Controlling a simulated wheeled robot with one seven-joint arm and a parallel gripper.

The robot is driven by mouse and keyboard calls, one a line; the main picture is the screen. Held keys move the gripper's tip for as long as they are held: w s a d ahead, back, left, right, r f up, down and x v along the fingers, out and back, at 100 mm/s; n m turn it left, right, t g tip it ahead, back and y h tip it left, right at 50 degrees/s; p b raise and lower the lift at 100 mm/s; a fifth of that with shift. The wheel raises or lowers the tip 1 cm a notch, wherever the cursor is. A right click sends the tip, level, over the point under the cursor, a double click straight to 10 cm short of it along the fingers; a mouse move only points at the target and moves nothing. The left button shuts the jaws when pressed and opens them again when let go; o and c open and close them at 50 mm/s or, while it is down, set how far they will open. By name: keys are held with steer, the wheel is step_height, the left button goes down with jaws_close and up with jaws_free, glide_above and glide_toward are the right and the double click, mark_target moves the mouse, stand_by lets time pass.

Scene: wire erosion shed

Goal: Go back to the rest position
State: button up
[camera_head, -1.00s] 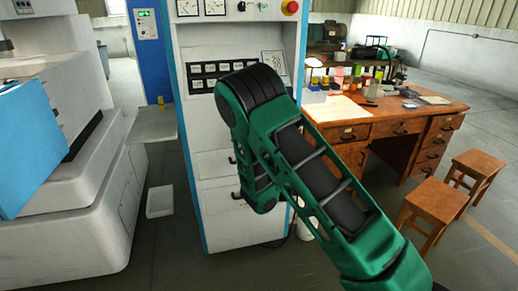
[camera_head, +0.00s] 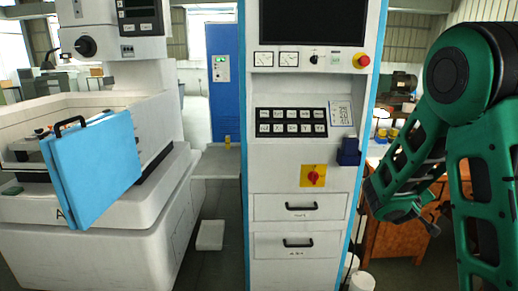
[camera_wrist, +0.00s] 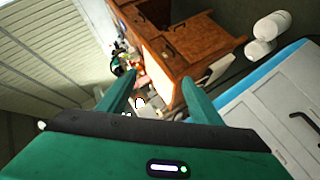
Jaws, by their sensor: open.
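My gripper shows in the wrist view (camera_wrist: 157,95), with two green fingers spread apart and nothing between them. In the head view my green and black arm is folded at the right side. My gripper end hangs low there, in front of the wooden desk (camera_head: 390,245) and to the right of the white control cabinet (camera_head: 305,185). The exact fingertips are hard to make out in the head view. The desk also shows beyond the fingers in the wrist view (camera_wrist: 195,42).
The cabinet has a red emergency knob (camera_head: 363,61) and a dark blue box (camera_head: 349,151) on its right side, close to my arm. A white machine with a blue panel (camera_head: 95,165) stands at left. White containers (camera_head: 361,281) stand on the floor beside the cabinet.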

steer(key=s+d+m+g+y, duration=0.25)
steer(key=s+m+g, duration=0.35)
steer(key=s, duration=1.2)
steer(key=s+a+m+g+y, duration=0.1)
steer(key=s+a+y, duration=0.2)
steer(key=s+a, duration=0.3)
steer(key=s+a+r+m+g+y, duration=0.1)
steer(key=s+a+y, duration=0.3)
steer(key=s, duration=1.1)
steer(key=a+g, duration=0.1)
steer(key=a, duration=0.1)
steer(key=shift+a+r+m, duration=0.25)
steer(key=shift+a+m, duration=0.05)
steer(key=shift+y, duration=0.25)
steer(key=shift+w+f, duration=0.25)
steer(key=shift+w, duration=0.3)
